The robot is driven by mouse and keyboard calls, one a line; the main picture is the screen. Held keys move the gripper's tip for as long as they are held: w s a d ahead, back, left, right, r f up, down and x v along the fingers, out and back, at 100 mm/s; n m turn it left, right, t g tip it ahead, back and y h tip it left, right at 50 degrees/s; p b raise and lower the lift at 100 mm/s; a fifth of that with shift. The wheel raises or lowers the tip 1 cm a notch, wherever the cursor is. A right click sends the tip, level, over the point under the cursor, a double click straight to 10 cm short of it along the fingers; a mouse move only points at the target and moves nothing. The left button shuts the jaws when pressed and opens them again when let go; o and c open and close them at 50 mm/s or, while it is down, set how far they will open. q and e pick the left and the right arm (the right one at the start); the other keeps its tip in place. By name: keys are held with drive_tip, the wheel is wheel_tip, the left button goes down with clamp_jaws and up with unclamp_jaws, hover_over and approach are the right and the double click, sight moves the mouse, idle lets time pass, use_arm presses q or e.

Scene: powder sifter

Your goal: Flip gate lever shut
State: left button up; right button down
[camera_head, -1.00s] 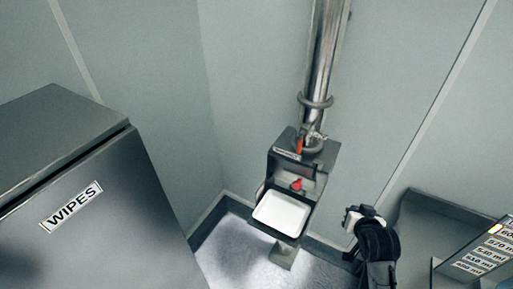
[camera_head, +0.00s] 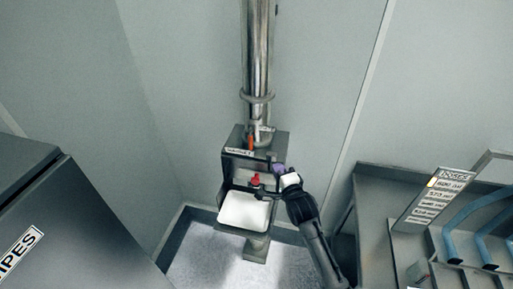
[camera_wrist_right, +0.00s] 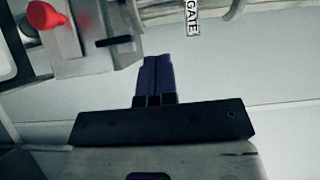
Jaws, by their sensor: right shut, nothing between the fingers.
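The sifter (camera_head: 230,165) is a grey box under a steel pipe. A slim orange lever (camera_head: 250,142) stands nearly upright on its top, by the pipe's foot. A red knob (camera_head: 256,179) is on its front; it also shows in the right wrist view (camera_wrist_right: 45,15). A label reading GATE (camera_wrist_right: 192,15) is at the top of that view; the orange lever is not seen there. My right gripper (camera_head: 278,170) is at the sifter's right side, below and right of the lever. Its purple fingers (camera_wrist_right: 157,75) are shut and empty. My left gripper is out of view.
A white tray (camera_head: 244,211) sits under the red knob, close to my right gripper. The steel pipe (camera_head: 257,60) rises above the sifter. A bench with an index board (camera_head: 437,197) and blue tubes is at right. A grey wipes cabinet (camera_head: 60,215) is at left.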

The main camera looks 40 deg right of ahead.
idle(0.3)
drive_tip(key=p, duration=0.1)
approach(251, 142)
drive_tip(key=w+d, duration=0.3)
drive_tip(key=d, duration=0.3)
drive_tip(key=shift+w+a+f+p, duration=0.15)
drive_tip(key=shift+w+a, duration=0.2)
drive_tip(key=shift+w, duration=0.25)
drive_tip(key=shift+w+a+f+p, duration=0.1)
drive_tip(key=shift+w+a+p, duration=0.1)
drive_tip(key=shift+w+a, duration=0.3)
drive_tip(key=shift+w+a+f+p, duration=0.15)
drive_tip(key=shift+w+a, duration=0.1)
drive_tip(key=shift+w, duration=0.45)
